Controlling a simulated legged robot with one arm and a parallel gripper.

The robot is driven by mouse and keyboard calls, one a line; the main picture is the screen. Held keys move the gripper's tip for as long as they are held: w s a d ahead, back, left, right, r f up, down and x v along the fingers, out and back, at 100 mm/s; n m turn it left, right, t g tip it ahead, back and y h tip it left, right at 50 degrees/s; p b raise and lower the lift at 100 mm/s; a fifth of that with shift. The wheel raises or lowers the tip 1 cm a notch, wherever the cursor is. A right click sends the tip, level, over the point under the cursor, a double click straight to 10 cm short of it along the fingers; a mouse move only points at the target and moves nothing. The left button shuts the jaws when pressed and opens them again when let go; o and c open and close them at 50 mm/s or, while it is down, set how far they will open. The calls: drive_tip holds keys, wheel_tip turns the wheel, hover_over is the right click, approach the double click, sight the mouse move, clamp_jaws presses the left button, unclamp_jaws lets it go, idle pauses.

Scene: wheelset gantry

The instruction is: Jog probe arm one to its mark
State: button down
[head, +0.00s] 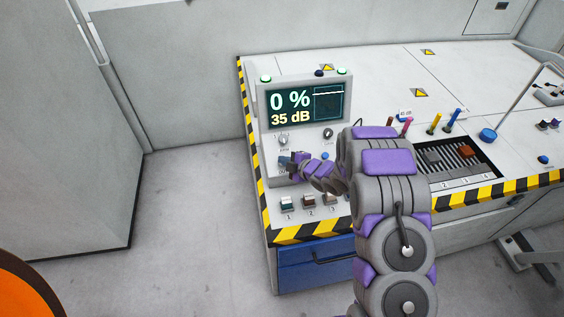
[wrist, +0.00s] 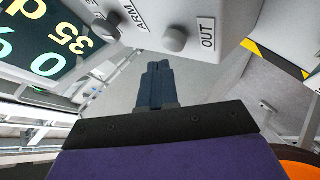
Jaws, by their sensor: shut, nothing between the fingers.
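The console display (head: 305,105) reads "0 %" and "35 dB", with a small plot at its right; part of it shows in the wrist view (wrist: 50,45). My gripper (head: 285,160) is in front of the panel below the display. In the wrist view its dark blue fingers (wrist: 158,66) are together and empty, pointing toward a grey knob (wrist: 174,39) between the labels "ARM" and "OUT". A gap seems to separate them, but I cannot tell how wide. Another grey knob (wrist: 106,30) is left of it. I cannot make out which part is probe arm one.
Switches numbered 1 (head: 287,202), 2 (head: 309,200) and 3 (head: 331,198) stand on the desk below my gripper. A slotted tray (head: 458,163) and several coloured pegs are right of my arm. A blue drawer (head: 315,262) is below. The floor at left is clear.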

drive_tip(key=r, duration=0.1)
drive_tip(key=s+r, duration=0.1)
drive_tip(key=r, duration=0.1)
drive_tip(key=s+r+p, duration=0.1)
drive_tip(key=shift+d+r, duration=0.25)
drive_tip(key=shift+d, duration=0.05)
idle(1.7)
